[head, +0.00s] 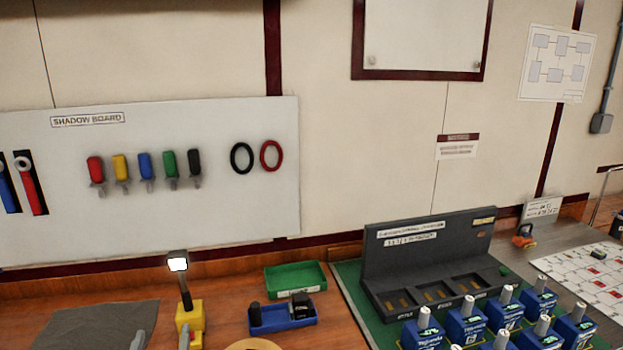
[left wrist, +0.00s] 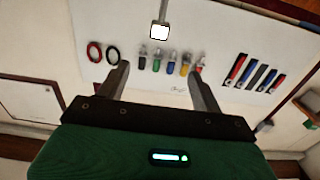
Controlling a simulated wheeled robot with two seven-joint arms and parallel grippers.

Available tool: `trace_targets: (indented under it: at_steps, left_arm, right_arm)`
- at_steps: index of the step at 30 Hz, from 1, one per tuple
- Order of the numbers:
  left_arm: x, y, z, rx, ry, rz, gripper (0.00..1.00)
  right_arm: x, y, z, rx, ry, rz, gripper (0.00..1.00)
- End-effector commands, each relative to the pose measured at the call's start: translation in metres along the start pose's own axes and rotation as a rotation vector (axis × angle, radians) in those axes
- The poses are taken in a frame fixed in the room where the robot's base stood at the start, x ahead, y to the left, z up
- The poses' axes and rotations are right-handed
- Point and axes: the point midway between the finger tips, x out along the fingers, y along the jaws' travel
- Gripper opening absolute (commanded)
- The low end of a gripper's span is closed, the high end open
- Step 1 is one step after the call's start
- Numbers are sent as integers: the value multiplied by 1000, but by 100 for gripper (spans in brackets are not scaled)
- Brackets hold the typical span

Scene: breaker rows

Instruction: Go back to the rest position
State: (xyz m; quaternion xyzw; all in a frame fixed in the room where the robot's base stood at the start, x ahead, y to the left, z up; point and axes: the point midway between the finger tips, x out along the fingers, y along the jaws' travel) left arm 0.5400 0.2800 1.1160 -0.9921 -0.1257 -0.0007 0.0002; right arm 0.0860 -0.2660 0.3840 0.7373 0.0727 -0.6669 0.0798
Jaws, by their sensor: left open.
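My left gripper (head: 160,341) shows only as two grey fingertips at the bottom left of the head view. In the left wrist view the left gripper (left wrist: 158,82) is open, its two fingers wide apart with nothing between them. Behind the fingers that view shows the wall board, upside down. My right gripper is in neither view. Several blue breakers (head: 464,325) with pale levers stand in rows on the green mat (head: 349,281) at the lower right.
A dark grey panel (head: 405,261) with three bays stands behind the breakers. A yellow-based lamp (head: 190,316) stands near the left fingertips. A blue tray (head: 283,325) and a green tray (head: 295,278) lie mid-table. The shadow board (head: 215,210) hangs behind.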

Motion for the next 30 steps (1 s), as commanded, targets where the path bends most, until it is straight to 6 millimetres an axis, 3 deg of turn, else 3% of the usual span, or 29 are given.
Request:
trace_targets:
  at_steps: [2, 11, 17, 24, 30]
  left_arm:
    - [-1, 0, 3, 2, -12, 1, 67]
    - [-31, -4, 60, 41, -239, 23, 67]
    - [-69, -6, 108, 85, -455, 60, 67]
    - [-150, -9, 176, 173, -814, 161, 67]
    - [-222, -13, 211, 247, -1081, 265, 67]
  right_arm:
    - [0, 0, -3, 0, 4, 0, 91]
    - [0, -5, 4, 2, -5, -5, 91]
    - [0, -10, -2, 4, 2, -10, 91]
    - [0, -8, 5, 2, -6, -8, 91]
    - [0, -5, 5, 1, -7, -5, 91]
